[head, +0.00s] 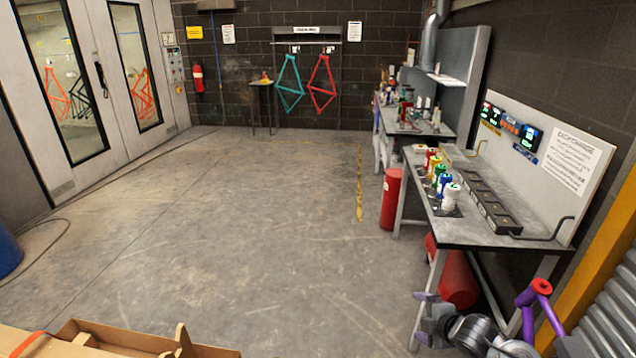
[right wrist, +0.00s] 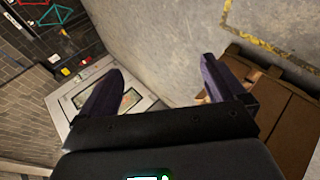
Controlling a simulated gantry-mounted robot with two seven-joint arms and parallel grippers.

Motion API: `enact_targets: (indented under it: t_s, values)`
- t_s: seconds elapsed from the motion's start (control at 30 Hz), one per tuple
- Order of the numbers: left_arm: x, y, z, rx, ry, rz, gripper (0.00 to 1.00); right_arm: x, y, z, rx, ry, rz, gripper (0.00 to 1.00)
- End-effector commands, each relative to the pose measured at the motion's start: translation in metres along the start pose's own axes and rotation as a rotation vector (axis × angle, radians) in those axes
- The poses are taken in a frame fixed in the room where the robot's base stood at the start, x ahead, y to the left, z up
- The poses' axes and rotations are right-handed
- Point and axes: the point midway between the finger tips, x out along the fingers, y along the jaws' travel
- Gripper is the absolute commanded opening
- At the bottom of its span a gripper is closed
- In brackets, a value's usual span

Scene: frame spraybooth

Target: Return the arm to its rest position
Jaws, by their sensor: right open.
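My right gripper (head: 424,318) is at the lower right of the head view, in front of the workbench and low beside its front leg. Its two dark purple-grey fingers are spread apart with nothing between them. In the right wrist view the gripper (right wrist: 165,85) also shows open and empty, with floor and a pale panel behind the fingers. My right arm comes in from the bottom right corner of the head view. My left gripper is in neither view.
A workbench (head: 430,225) with several paint cups stands at the right. A red cylinder (head: 458,276) lies under it; another red cylinder (head: 391,198) stands beside it. Purple and red tubing (head: 540,287) is close to my right arm. A cardboard box (head: 95,335) is bottom left. The middle floor is clear.

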Motion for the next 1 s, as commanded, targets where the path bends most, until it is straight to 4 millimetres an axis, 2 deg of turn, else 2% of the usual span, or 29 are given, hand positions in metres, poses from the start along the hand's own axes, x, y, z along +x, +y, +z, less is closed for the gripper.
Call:
enact_targets:
  t_s: [0.03, 0.1, 0.2, 0.33, 0.5, 0.8, 0.87, 1.0]
  values:
    - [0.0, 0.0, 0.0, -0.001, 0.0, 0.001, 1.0, -0.002, 0.001, 0.028, 0.158, -0.119, -0.016, 0.97]
    - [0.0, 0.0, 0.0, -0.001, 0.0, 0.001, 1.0, -0.009, -0.004, 0.063, 0.392, -0.278, -0.029, 0.97]
    - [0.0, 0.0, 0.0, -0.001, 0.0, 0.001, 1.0, -0.024, -0.015, 0.1, 0.692, -0.467, -0.032, 0.97]
    - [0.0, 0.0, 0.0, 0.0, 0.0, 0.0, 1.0, -0.046, -0.035, 0.13, 1.026, -0.665, -0.022, 0.97]
    - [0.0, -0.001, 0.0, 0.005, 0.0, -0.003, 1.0, -0.074, -0.065, 0.148, 1.424, -0.887, -0.001, 0.97]
    - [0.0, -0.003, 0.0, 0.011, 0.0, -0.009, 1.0, -0.074, -0.152, 0.08, 1.371, -0.819, -0.082, 0.97]
    - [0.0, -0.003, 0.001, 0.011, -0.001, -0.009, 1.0, -0.079, -0.172, 0.063, 1.361, -0.799, -0.102, 0.97]
    - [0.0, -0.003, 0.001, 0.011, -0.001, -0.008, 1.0, -0.1, -0.226, 0.016, 1.347, -0.741, -0.161, 0.97]
